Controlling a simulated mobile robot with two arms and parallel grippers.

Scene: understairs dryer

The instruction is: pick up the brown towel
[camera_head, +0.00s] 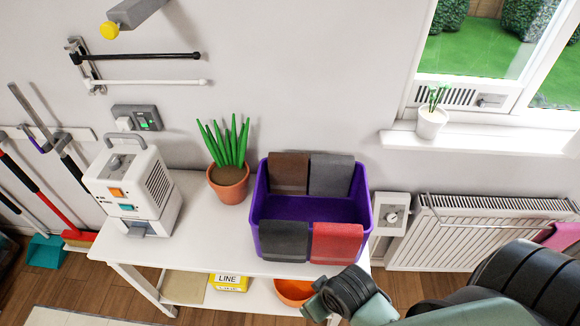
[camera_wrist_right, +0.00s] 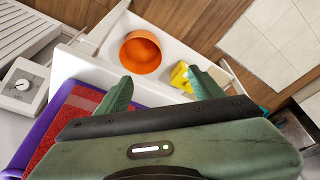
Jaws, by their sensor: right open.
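The brown towel (camera_head: 289,172) hangs over the far rim of a purple bin (camera_head: 262,205), at its left, beside a grey towel (camera_head: 331,175). A dark towel (camera_head: 284,240) and a red towel (camera_head: 337,242) hang over the near rim. My right gripper (camera_head: 312,297) is at the lower right of the head view, nearer to me than the bin and well apart from the brown towel. Its two green fingers (camera_wrist_right: 162,90) are spread and empty in the right wrist view. That view shows the red towel (camera_wrist_right: 80,112) but no brown towel. My left gripper is not in view.
The bin stands on a white table (camera_head: 190,240) with a potted plant (camera_head: 229,180) and a white machine (camera_head: 140,185). An orange bowl (camera_head: 294,290) and a yellow box (camera_head: 229,283) sit on the lower shelf. A radiator (camera_head: 480,238) is right of the table.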

